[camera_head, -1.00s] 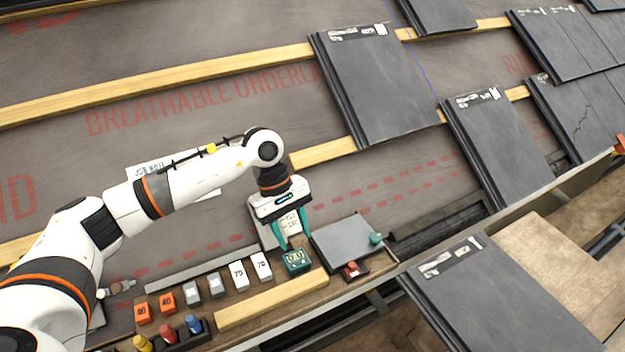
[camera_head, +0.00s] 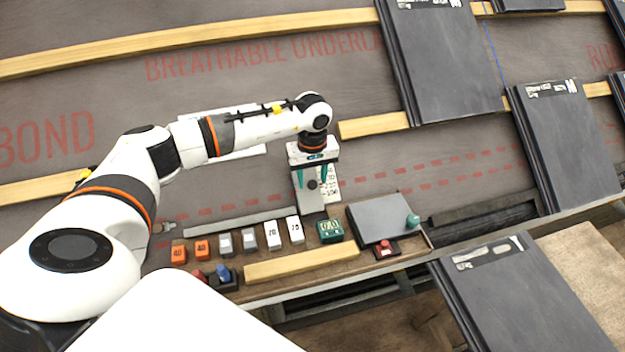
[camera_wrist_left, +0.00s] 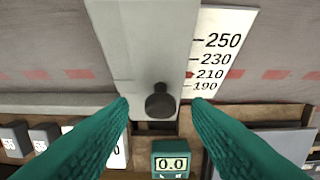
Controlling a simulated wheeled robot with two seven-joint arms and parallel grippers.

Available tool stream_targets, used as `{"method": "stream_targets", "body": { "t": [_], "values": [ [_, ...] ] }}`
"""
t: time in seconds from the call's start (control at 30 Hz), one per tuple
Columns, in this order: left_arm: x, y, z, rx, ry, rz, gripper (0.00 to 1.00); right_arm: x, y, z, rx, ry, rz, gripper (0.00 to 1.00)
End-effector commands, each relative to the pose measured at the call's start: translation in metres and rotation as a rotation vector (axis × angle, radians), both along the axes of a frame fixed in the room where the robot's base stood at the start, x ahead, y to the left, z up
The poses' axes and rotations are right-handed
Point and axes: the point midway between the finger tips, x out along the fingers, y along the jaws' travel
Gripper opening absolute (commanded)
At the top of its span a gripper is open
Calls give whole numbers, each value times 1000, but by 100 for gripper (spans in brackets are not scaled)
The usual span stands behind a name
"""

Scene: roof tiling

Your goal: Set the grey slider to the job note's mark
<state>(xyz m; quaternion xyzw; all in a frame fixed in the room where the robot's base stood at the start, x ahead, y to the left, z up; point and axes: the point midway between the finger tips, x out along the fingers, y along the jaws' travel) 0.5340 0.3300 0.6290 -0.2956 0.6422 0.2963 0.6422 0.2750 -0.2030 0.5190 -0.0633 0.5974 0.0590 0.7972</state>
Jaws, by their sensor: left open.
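The grey slider (camera_head: 309,201) is a flat upright plate with a black knob; in the left wrist view the plate (camera_wrist_left: 140,40) stands beside a white scale (camera_wrist_left: 222,45) printed 250, 230, 210 and 190. The knob (camera_wrist_left: 160,101) is low on the plate. My left gripper (camera_head: 312,178) is open, with its green fingers on either side of the knob; in the wrist view a gap shows on both sides. The job note (camera_head: 225,145) is a white sheet on the underlay, mostly behind my left arm, and its writing is unreadable. My right gripper is not in view.
A green display (camera_wrist_left: 171,162) reading 0.0 stands just below the slider. Orange, grey and white numbered blocks (camera_head: 270,235) line the bench to its left. A grey plate (camera_head: 380,217) with green and red knobs lies right. A wooden batten (camera_head: 300,262) lies in front.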

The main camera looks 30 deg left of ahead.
Motion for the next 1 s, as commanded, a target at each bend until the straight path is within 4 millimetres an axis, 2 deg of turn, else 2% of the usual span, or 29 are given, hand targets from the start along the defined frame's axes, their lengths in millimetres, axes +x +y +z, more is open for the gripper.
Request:
{"method": "stream_targets", "body": {
  "t": [0.1, 0.4, 0.7, 0.87, 1.0],
  "values": [
    [0, 0, -9, -1, 0, 0, 45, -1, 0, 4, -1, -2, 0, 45],
    [0, 0, -10, -1, 0, 0, 45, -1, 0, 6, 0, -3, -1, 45],
    [0, 0, -10, -1, 0, 0, 0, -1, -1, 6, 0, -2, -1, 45],
    [0, -1, -10, -1, 0, 0, 0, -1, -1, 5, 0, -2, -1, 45],
    [-7, -9, -19, -1, 1, -1, 0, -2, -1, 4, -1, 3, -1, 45]
  ]
}}
